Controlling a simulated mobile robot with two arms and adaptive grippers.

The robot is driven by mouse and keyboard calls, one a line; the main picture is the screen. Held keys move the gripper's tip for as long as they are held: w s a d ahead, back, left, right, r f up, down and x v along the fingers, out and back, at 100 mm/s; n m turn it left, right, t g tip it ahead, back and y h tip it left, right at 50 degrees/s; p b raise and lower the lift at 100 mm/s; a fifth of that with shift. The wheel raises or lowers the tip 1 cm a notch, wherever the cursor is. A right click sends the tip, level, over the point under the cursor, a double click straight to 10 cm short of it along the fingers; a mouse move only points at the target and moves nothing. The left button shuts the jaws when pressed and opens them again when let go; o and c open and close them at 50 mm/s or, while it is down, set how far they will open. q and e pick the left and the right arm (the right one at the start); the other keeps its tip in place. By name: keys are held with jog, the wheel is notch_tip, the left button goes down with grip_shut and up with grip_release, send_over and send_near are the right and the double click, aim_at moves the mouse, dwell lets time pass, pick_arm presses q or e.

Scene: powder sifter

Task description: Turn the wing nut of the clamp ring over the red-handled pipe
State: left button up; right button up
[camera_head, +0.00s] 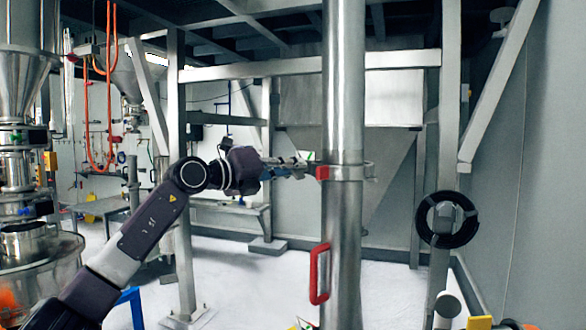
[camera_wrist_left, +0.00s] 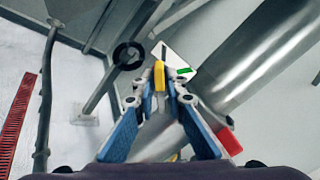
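A tall steel pipe (camera_head: 343,90) with a red handle (camera_head: 320,273) stands upright right of centre in the head view. A clamp ring (camera_head: 350,173) with a red block (camera_head: 322,173) goes round it above the handle. My left gripper (camera_head: 308,166) comes in from the left and points at the clamp's left side. In the left wrist view my left gripper (camera_wrist_left: 159,92) looks partly open, with a small yellow piece (camera_wrist_left: 159,75) between or just beyond its tips; contact is unclear. The red block (camera_wrist_left: 229,140) shows beside the pipe (camera_wrist_left: 245,65). I cannot make out the wing nut clearly. My right gripper is out of view.
A black ring-shaped wheel (camera_head: 446,220) is right of the pipe. Steel posts (camera_head: 184,230) and a cross beam (camera_head: 250,69) stand behind. Sifting equipment (camera_head: 25,170) fills the left edge. The light floor (camera_head: 250,285) left of the pipe is mostly clear.

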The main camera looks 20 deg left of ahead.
pick_arm(q)
jog(key=o, duration=0.3)
jog(key=shift+a, duration=0.1)
jog(key=v, duration=1.2)
